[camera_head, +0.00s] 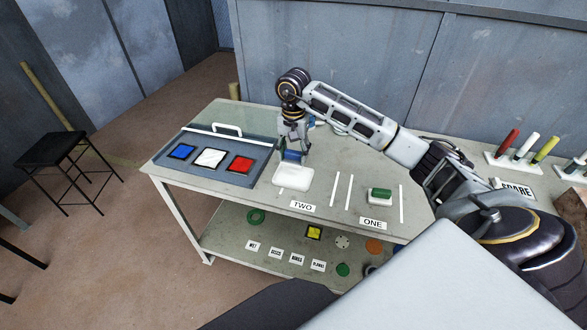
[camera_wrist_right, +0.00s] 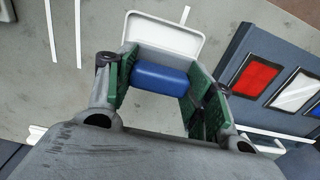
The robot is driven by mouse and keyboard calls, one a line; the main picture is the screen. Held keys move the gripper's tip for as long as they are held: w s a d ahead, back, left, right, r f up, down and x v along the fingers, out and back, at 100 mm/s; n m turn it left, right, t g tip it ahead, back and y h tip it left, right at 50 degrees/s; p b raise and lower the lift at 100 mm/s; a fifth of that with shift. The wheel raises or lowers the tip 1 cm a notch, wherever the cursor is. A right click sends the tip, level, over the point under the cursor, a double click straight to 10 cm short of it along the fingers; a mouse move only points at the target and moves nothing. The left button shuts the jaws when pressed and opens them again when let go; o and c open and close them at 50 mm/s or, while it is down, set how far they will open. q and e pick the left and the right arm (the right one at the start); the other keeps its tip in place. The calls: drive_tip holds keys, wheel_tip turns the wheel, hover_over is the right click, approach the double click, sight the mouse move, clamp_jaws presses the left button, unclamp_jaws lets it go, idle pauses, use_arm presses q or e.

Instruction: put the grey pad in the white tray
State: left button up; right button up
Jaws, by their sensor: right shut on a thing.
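The white tray (camera_head: 293,180) lies on the table behind the "TWO" label; it also shows in the wrist view (camera_wrist_right: 185,37). My right gripper (camera_head: 291,153) is at the tray's back edge in the head view. In the wrist view its green-lined fingers (camera_wrist_right: 158,80) are shut on a blue cylinder (camera_wrist_right: 160,77), which lies across between them over the tray. I cannot tell whether the cylinder touches the tray. I cannot make out a grey pad for certain. My left gripper is not in view.
A blue-grey panel (camera_head: 262,160) with blue, white and red squares and a white handle lies left of the tray. White strips (camera_head: 335,188) mark the table to its right. Coloured cylinders (camera_head: 508,142) stand in holders at the far right. The lower shelf holds several small parts.

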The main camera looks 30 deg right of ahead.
sight(293, 161)
wheel_tip(293, 161, down, 2)
drive_tip(key=shift+f, duration=1)
wheel_tip(293, 161, down, 2)
drive_tip(key=shift+f, duration=0.35)
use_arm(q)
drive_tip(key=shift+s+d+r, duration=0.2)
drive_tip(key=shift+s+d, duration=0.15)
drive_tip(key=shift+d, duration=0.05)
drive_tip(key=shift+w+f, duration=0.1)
use_arm(e)
drive_tip(key=shift+f, duration=0.15)
